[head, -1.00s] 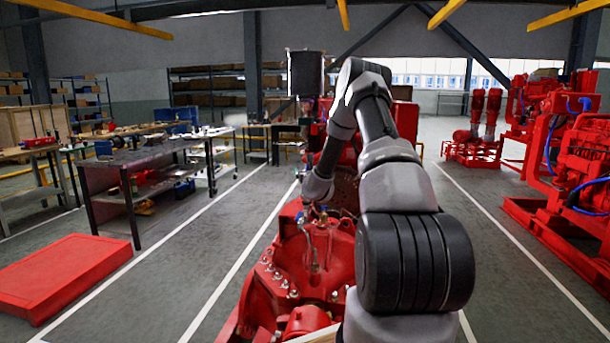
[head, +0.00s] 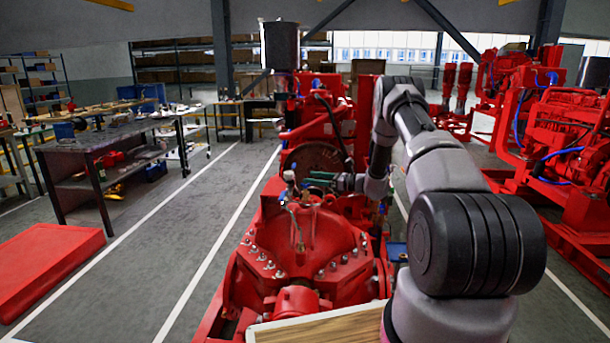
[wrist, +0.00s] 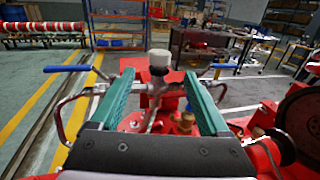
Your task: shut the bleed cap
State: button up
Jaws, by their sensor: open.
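A pale round cap (wrist: 159,59), which looks like the bleed cap, stands upright on a metal fitting on top of the red pump (head: 300,240). It also shows in the head view as a small pale knob (head: 289,176). My gripper (wrist: 158,80) is open, with its two green fingers on either side of the cap's line in the wrist view. In the head view my gripper (head: 310,180) points left at the fitting, just right of the cap. I cannot tell whether the fingers reach around the cap; no contact shows.
Blue lever handles (wrist: 66,68) (wrist: 223,66) stick out on both sides of the fitting, with curved metal pipes below. A brass fitting (wrist: 187,120) stands near the right finger. A red engine (head: 320,125) stands behind the pump.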

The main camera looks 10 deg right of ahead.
aim_at(289, 172)
jog(key=x, duration=1)
jog(key=shift+w+a, duration=0.1)
jog(key=shift+a, duration=0.05)
grip_shut()
jog(key=shift+t, duration=0.3)
jog(key=m+t+h, duration=0.3)
jog(key=shift+m, duration=0.3)
jog(key=shift+m+t+h, duration=1.1)
jog(key=shift+t+h, duration=0.1)
jog(key=shift+h, duration=0.9)
grip_release()
